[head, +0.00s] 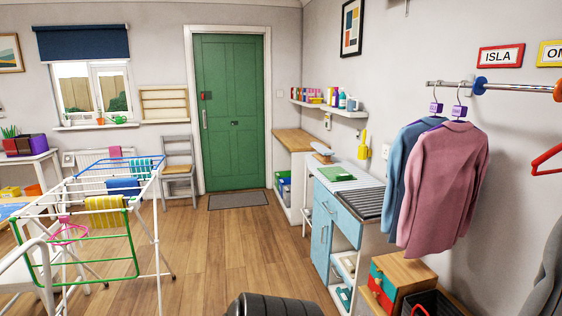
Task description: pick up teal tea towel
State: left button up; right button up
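Small teal items (344,295) sit low in that cabinet's open shelves, too small to identify. Neither of my grippers shows in the head view.
Open wooden floor (215,255) lies between the rack and the cabinet, reaching the doormat (238,200) and green door (230,110). A grey chair (179,170) stands behind the rack. A pink jacket (440,190) hangs at the right above a wooden drawer box (405,270).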

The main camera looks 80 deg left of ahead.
aim_at(136, 163)
jog(key=u, duration=3.1)
jog(key=i, duration=5.35)
jog(key=u, duration=0.4)
